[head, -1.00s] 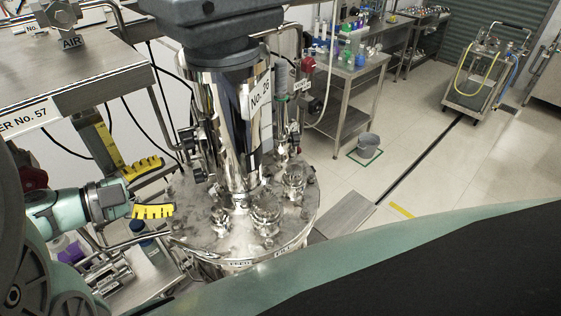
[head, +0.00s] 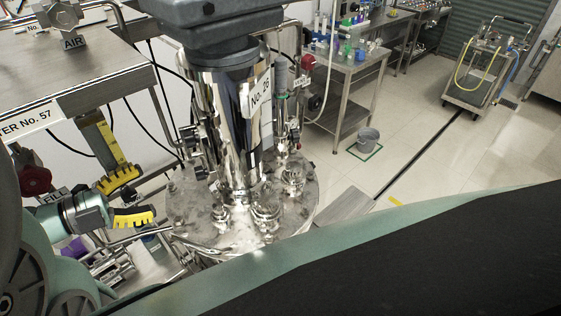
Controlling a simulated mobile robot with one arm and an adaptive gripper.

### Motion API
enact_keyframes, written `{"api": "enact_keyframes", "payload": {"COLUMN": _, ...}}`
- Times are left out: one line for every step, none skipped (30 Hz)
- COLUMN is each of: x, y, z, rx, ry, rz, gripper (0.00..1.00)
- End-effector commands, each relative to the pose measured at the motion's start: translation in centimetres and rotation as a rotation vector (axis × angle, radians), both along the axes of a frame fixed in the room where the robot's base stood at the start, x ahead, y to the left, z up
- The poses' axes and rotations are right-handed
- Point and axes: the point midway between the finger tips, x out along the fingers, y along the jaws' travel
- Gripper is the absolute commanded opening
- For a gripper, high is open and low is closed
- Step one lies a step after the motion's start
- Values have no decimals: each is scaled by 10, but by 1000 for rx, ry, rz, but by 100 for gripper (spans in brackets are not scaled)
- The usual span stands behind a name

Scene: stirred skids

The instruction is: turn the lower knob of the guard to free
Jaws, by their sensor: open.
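The guard (head: 222,150) appears to be the shiny metal sleeve on the stirred vessel, under the grey drive head. On its left side sit two small dark knobs, an upper knob (head: 188,134) and a lower knob (head: 200,173). They are too small to tell which way they point. My gripper (head: 128,198) is left of the vessel, with two yellow ribbed fingers spread apart. It is open and empty, pointing right toward the guard, and appears clear of the lower knob.
A steel cabinet (head: 90,65) fills the upper left, with hoses and pipes beside it. The vessel lid (head: 190,215) carries several metal fittings. A bench (head: 345,70), a grey bucket (head: 368,138) and a trolley (head: 475,95) stand beyond.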

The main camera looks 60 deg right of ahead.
Motion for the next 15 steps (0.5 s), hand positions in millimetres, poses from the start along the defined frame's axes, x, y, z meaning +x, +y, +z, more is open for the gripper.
{"api": "enact_keyframes", "payload": {"x": 1, "y": 1, "z": -1, "rx": -37, "ry": -42, "rz": -8, "gripper": 62}}
{"api": "enact_keyframes", "payload": {"x": 1, "y": 4, "z": -2, "rx": -60, "ry": -68, "rz": -11, "gripper": 62}}
{"api": "enact_keyframes", "payload": {"x": 2, "y": 6, "z": -3, "rx": -90, "ry": -107, "rz": -13, "gripper": 62}}
{"api": "enact_keyframes", "payload": {"x": 2, "y": 8, "z": -4, "rx": -111, "ry": -132, "rz": -13, "gripper": 62}}
{"api": "enact_keyframes", "payload": {"x": 1, "y": 10, "z": -5, "rx": -131, "ry": -157, "rz": -16, "gripper": 62}}
{"api": "enact_keyframes", "payload": {"x": 1, "y": 11, "z": -6, "rx": -155, "ry": -186, "rz": -18, "gripper": 62}}
{"api": "enact_keyframes", "payload": {"x": 1, "y": 12, "z": -7, "rx": -168, "ry": -207, "rz": -15, "gripper": 62}}
{"api": "enact_keyframes", "payload": {"x": 1, "y": 14, "z": -8, "rx": -181, "ry": -225, "rz": -14, "gripper": 62}}
{"api": "enact_keyframes", "payload": {"x": 0, "y": 15, "z": -9, "rx": -197, "ry": -244, "rz": -17, "gripper": 62}}
{"api": "enact_keyframes", "payload": {"x": -1, "y": 15, "z": -9, "rx": -207, "ry": -256, "rz": -19, "gripper": 62}}
{"api": "enact_keyframes", "payload": {"x": -1, "y": 16, "z": -9, "rx": -215, "ry": -266, "rz": -19, "gripper": 62}}
{"api": "enact_keyframes", "payload": {"x": -1, "y": 16, "z": -10, "rx": -221, "ry": -276, "rz": -17, "gripper": 62}}
{"api": "enact_keyframes", "payload": {"x": -1, "y": 16, "z": -10, "rx": -225, "ry": -282, "rz": -16, "gripper": 62}}
{"api": "enact_keyframes", "payload": {"x": -2, "y": 15, "z": -9, "rx": -228, "ry": -285, "rz": -16, "gripper": 62}}
{"api": "enact_keyframes", "payload": {"x": -3, "y": 13, "z": -9, "rx": -231, "ry": -287, "rz": -17, "gripper": 62}}
